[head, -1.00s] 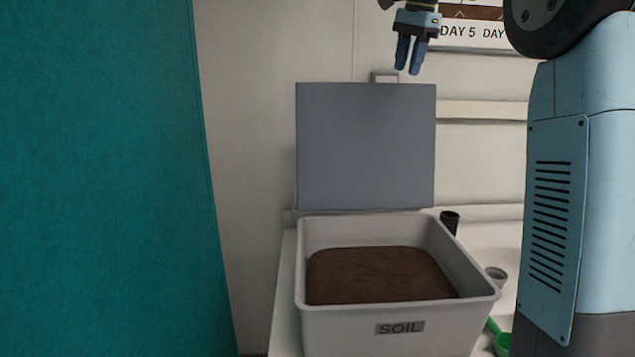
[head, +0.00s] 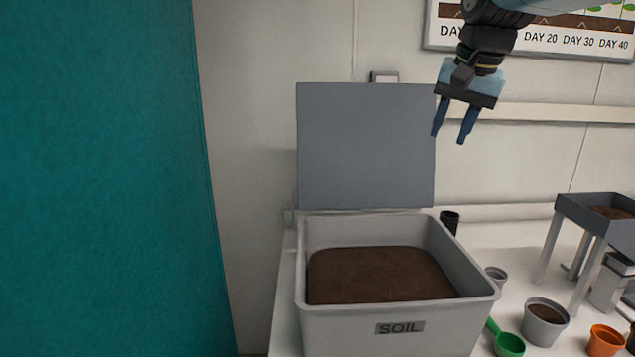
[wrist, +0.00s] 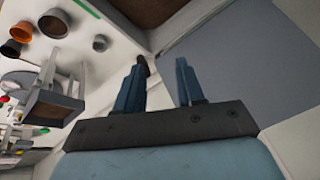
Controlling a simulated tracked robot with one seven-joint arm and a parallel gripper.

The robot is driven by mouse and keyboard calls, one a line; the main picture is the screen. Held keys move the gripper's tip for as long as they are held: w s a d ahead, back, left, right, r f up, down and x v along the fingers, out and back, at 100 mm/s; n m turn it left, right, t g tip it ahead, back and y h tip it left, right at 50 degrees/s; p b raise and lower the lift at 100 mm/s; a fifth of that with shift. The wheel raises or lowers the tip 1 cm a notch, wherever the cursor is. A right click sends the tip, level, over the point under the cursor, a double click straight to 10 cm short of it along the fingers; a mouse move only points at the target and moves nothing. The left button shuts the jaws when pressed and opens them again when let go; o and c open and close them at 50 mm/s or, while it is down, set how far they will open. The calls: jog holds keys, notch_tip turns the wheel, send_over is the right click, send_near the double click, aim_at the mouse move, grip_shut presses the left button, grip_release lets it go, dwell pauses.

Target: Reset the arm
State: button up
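My gripper (head: 453,137) hangs in the air at the upper right of the head view, pointing down. Its two blue fingers are apart, with nothing between them. In the wrist view my gripper (wrist: 160,72) also shows spread fingers and no object held. It is above and to the right of the open soil bin's raised grey lid (head: 365,145), in front of the wall. My arm reaches in from the top right of the head view.
A grey bin (head: 345,331) labelled SOIL holds brown soil. Right of it on the white bench are a green scoop (head: 509,345), a grey pot (head: 545,322), an orange pot (head: 606,340) and a dark raised tray (head: 578,207). A teal surface (head: 100,180) fills the left.

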jog(key=s+f+n+t, duration=0.1)
jog(key=s+f+n, duration=0.4)
jog(key=s+f, duration=0.9)
jog(key=shift+f+h, duration=0.3)
jog(key=shift+f, duration=0.4)
